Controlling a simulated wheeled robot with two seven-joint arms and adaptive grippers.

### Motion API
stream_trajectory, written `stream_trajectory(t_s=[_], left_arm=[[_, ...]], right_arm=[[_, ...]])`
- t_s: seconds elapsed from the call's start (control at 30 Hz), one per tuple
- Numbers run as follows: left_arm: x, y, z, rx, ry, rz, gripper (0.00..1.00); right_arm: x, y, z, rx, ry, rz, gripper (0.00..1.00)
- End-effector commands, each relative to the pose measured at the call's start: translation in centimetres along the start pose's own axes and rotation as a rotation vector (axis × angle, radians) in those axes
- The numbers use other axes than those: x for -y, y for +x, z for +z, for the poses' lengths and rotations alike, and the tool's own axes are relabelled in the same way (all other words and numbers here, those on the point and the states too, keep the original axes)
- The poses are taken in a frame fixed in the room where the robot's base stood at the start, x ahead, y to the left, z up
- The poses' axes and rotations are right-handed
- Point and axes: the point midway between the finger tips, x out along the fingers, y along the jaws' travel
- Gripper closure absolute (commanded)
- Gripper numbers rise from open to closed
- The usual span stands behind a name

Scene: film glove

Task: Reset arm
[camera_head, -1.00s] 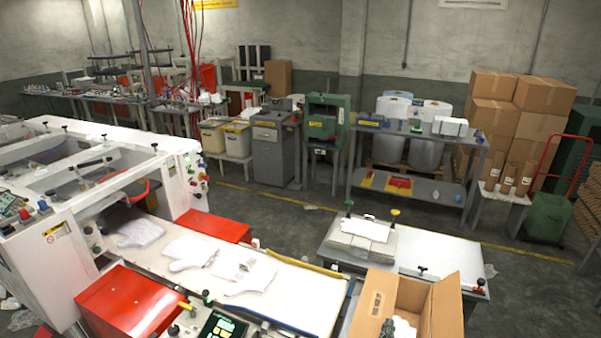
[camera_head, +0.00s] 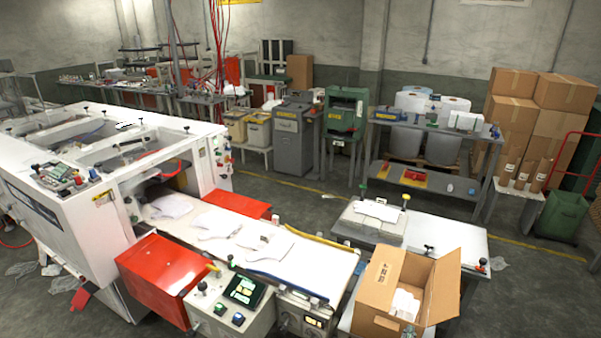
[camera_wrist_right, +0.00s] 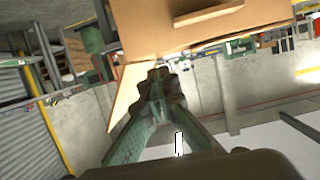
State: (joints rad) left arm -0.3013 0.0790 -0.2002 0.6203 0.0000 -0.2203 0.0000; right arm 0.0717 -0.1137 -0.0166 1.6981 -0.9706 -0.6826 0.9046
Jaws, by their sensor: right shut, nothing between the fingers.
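My right gripper (camera_wrist_right: 158,82) is shut and empty in the right wrist view, its green fingers together near the open cardboard box (camera_wrist_right: 175,22). In the head view only a small dark green bit of the right gripper (camera_head: 408,331) shows at the bottom edge, by the front of the cardboard box (camera_head: 380,318). White film gloves (camera_head: 402,303) lie inside that box. My left gripper is in neither view.
A white conveyor (camera_head: 315,275) carries several flat white gloves (camera_head: 215,224) out of the white machine (camera_head: 75,235). A control panel (camera_head: 243,290) stands in front of it. A worktable (camera_head: 455,238) with a glove stack (camera_head: 377,211) is behind the box. Open floor lies beyond.

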Motion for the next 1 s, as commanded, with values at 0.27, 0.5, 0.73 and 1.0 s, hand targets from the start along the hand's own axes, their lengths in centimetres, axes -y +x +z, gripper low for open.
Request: stream_trajectory(t_s=[0.27,0.5,0.73,1.0], left_arm=[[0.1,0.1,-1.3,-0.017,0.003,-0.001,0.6],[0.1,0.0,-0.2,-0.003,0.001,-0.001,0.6],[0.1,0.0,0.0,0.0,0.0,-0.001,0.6],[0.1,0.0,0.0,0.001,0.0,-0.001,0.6]], right_arm=[[-5.5,-2.0,3.5,0.113,-0.031,0.061,1.0],[-11.8,-6.5,8.9,0.314,-0.098,0.089,1.0],[-16.8,-15.2,15.3,0.608,-0.226,0.0,1.0],[-18.3,-22.9,18.9,0.814,-0.345,-0.151,1.0]])
